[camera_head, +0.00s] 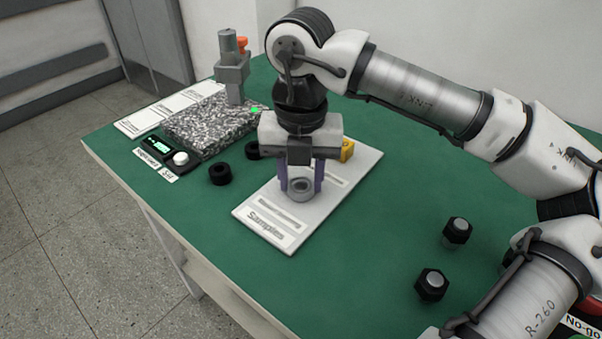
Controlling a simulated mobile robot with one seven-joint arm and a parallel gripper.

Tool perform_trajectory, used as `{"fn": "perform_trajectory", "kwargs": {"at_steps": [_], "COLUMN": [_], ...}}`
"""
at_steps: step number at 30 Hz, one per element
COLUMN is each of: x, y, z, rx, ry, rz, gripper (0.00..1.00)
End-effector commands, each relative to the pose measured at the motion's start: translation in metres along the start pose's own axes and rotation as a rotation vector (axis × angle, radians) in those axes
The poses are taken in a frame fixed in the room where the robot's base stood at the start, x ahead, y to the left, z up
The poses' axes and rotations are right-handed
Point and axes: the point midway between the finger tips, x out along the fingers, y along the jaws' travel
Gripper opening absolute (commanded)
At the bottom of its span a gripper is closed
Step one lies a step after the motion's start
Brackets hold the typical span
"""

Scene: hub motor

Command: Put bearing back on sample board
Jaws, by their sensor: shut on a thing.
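The sample board (253,211) is a white plate with printed labels, lying on the green table. My gripper (302,185) points down over the middle of the board. Its purple-grey fingers are shut on a grey ring-shaped bearing (301,188). The bearing is low, at or just above the board surface; I cannot tell whether it touches. The fingers partly hide its sides.
A yellow block (347,150) sits on the board's far side, partly behind my gripper. Black rings (220,174) lie left of the board. A speckled block with a grey fixture (233,80) stands behind. Green table (365,250) is clear in front.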

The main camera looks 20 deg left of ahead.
Motion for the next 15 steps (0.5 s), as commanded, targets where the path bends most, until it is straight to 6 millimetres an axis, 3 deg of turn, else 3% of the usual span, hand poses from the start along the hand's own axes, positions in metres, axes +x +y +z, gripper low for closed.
{"fn": "perform_trajectory", "kwargs": {"at_steps": [3, 4, 8, 15], "x": [0.005, 0.0031, 0.0028, 0.0026], "y": [-0.0001, 0.0, 0.0, 0.0], "z": [0.0, 0.0, 0.0, 0.0], "rx": [0.0, 0.0, 0.0, 0.0], "ry": [0.0, 0.0, 0.0, 0.001], "rz": [0.0, 0.0, 0.0, 0.0], "gripper": [0.11, 0.42, 0.59, 0.6]}}
